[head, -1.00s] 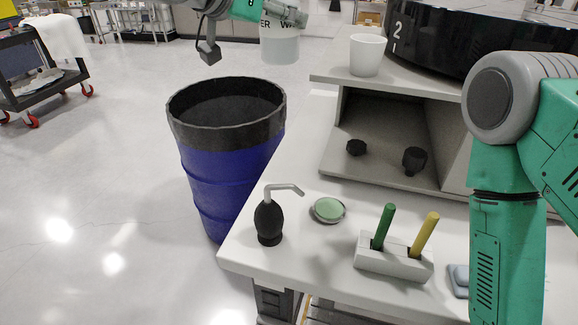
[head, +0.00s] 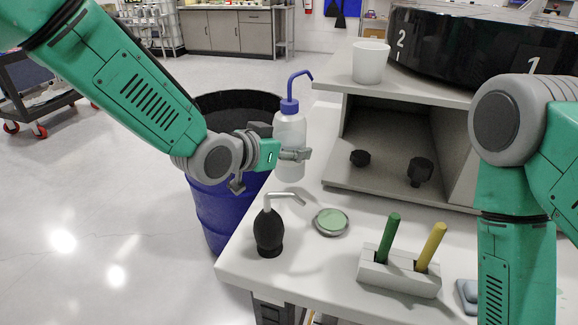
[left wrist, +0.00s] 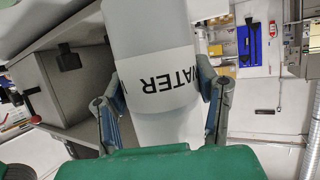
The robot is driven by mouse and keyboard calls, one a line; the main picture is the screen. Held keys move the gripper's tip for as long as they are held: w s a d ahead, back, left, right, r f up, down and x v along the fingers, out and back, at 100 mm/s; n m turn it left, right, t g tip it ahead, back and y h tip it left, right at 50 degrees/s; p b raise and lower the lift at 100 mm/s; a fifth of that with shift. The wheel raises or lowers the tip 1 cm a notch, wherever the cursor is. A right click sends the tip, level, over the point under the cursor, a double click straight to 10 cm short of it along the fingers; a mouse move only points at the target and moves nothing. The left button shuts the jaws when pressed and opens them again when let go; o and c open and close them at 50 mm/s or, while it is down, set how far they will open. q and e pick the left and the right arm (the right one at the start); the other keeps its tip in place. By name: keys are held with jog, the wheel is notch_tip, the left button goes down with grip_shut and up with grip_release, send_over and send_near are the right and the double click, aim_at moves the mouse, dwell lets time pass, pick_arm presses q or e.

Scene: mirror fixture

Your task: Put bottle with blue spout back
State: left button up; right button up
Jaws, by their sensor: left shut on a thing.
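The bottle with the blue spout (head: 290,132) is translucent white with a blue cap and bent blue tube. My left gripper (head: 294,155) is shut around its body and holds it upright beside the shelf unit, at the far-left part of the bench. I cannot tell whether its base touches the bench top. In the left wrist view the bottle (left wrist: 150,45) shows its WATER label upside down, between the two fingers of the left gripper (left wrist: 165,105). My right arm stands at the right edge of the head view, its gripper out of frame.
A black blower bulb with a metal spout (head: 269,230), a round green dish (head: 331,222) and a holder with green and yellow handles (head: 398,277) stand on the bench (head: 310,262). A white cup (head: 370,62) stands on the shelf (head: 340,85). A blue bin (head: 218,215) is left of the bench.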

aim_at(290, 165)
pick_arm(q)
jog(key=shift+d+f, duration=0.2)
jog(key=shift+f, duration=0.35)
notch_tip(290, 165, down, 3)
jog(key=shift+a+f, duration=0.15)
jog(key=shift+a, duration=0.1)
jog(key=o, duration=0.7)
jog(key=shift+o, duration=0.2)
jog(key=v, duration=1.2)
